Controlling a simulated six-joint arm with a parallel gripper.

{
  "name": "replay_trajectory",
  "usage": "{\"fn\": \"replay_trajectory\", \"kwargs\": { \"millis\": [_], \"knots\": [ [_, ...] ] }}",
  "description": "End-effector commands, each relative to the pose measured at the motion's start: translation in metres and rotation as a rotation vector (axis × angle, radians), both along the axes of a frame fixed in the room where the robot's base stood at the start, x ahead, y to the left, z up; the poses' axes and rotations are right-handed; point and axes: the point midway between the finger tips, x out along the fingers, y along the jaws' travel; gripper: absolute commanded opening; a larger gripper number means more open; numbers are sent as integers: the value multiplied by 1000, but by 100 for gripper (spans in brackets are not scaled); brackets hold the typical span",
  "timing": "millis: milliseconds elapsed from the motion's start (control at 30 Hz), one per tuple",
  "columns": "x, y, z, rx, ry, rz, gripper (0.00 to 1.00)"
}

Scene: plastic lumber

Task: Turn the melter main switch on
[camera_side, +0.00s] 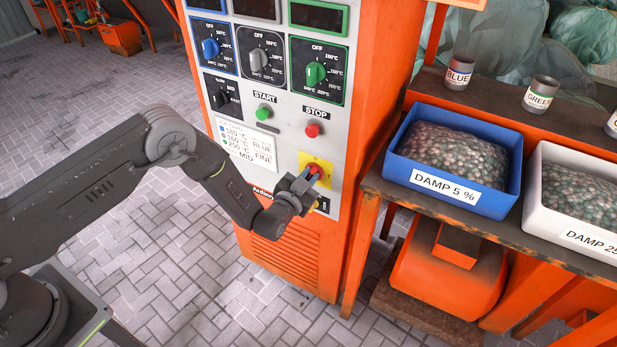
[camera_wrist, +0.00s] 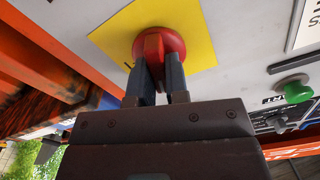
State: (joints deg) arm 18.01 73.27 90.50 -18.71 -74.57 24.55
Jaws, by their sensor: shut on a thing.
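The melter main switch (camera_wrist: 170,44) is a red rotary knob on a yellow plate (camera_wrist: 209,35) low on the melter's grey panel. In the side view the red switch (camera_side: 316,170) shows partly behind my gripper (camera_side: 307,177). In the wrist view my gripper (camera_wrist: 160,75) has its two dark fingers on either side of the red grip bar, shut on it. The bar lies roughly upright in the wrist picture. The switch's position marks are mostly hidden or too small to read.
Above the switch are a green START button (camera_side: 263,113), a red STOP button (camera_side: 312,130) and blue, grey and green dials (camera_side: 316,74). To the right, a bench carries a blue DAMP 5% bin (camera_side: 398,168), a white bin (camera_side: 535,200) and small cups (camera_side: 540,94).

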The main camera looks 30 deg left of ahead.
Motion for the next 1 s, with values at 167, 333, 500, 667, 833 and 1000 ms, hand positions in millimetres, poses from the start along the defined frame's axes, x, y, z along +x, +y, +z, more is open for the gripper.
{"fn": "replay_trajectory", "kwargs": {
  "millis": [167, 333, 500, 667, 833, 1000],
  "knots": [
    [0, -1, 0, 169, -1, 0, 0],
    [0, -2, -1, 330, -1, 0, 0],
    [0, -3, -1, 492, -1, 0, 0],
    [0, -3, -2, 643, -1, 0, 0],
    [0, -4, -3, 804, -1, -1, 0],
    [0, -4, -4, 952, -1, -1, 0]
  ]
}}
